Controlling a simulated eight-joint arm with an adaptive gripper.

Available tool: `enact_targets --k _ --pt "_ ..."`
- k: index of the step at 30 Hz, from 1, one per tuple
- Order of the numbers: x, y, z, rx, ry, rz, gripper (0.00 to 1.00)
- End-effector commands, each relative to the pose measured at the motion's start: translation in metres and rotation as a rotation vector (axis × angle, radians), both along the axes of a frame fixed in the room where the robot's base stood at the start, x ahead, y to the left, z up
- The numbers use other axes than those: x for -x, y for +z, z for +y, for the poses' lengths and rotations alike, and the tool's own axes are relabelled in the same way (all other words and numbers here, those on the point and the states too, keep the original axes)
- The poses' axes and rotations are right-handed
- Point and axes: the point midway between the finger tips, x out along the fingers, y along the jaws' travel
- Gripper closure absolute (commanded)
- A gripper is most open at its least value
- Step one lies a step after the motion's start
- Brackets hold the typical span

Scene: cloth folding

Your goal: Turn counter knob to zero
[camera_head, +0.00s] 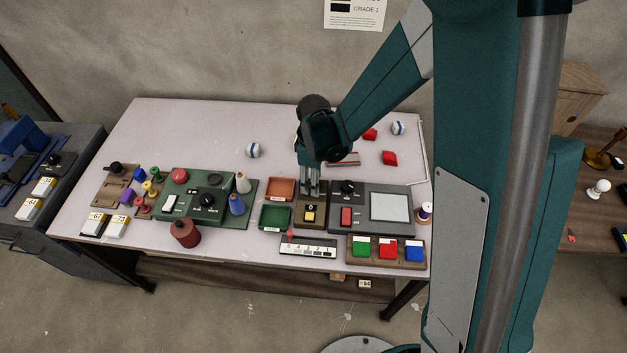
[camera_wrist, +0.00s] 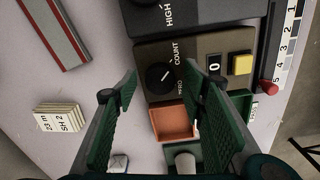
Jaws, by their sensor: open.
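The counter box (camera_head: 320,224) is dark brown with a yellow button, on the table's front half. In the wrist view its face (camera_wrist: 196,44) carries a round black counter knob (camera_wrist: 160,79) with a white pointer mark, the words COUNT and ZERO, a small window reading 0 (camera_wrist: 214,67) and the yellow button (camera_wrist: 242,65). My gripper (camera_head: 310,191) points down over the back of the box and hides the knob in the head view. In the wrist view my gripper (camera_wrist: 162,74) is open, its green fingers on either side of the knob. I cannot tell whether they touch it.
A grey unit (camera_head: 376,226) with another black knob and a red switch stands right beside the box. Orange (camera_head: 280,183) and green (camera_head: 276,230) trays lie to its left. A slider strip (camera_head: 307,251) lies in front. The table's back left is mostly clear.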

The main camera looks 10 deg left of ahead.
Motion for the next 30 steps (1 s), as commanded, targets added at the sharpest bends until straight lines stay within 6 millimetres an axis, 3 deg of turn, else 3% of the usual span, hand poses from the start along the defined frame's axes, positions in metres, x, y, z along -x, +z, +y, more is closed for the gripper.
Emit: enact_targets --k 9,15,30 --pt "0.0001 -0.001 -0.0001 0.0 0.0 0.0 0.6" --pt "0.0001 -0.0009 -0.0001 0.0 0.0 0.0 0.86" --pt "0.0002 -0.0014 -0.0002 0.0 -0.069 0.0 0.86"
